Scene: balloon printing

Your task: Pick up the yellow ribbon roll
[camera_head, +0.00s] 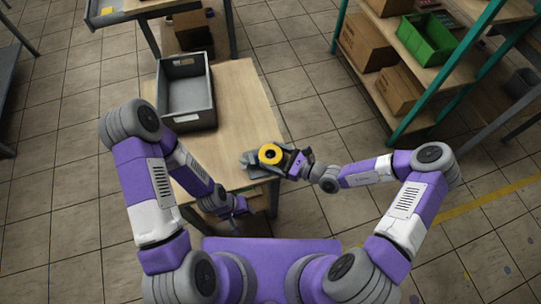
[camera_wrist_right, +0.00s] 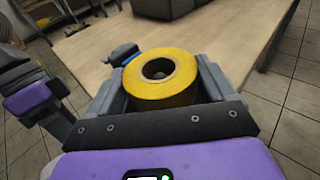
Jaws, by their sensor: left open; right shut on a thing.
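The yellow ribbon roll (camera_head: 271,154) is between the fingers of my right gripper (camera_head: 270,158), at the right edge of the wooden table. In the right wrist view the yellow ribbon roll (camera_wrist_right: 160,80) shows its round top and dark centre hole, with my right gripper's (camera_wrist_right: 162,92) fingers shut on its two sides. Whether the roll touches the table cannot be told. My left gripper (camera_head: 236,208) is open and empty, low at the table's near edge.
A grey open bin (camera_head: 187,125) stands on the wooden table (camera_head: 237,90). In the wrist view a small blue and dark item (camera_wrist_right: 124,53) lies beyond the roll. A shelf with cardboard boxes (camera_head: 367,42) and a green crate (camera_head: 428,39) stands at the right. The table's middle is clear.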

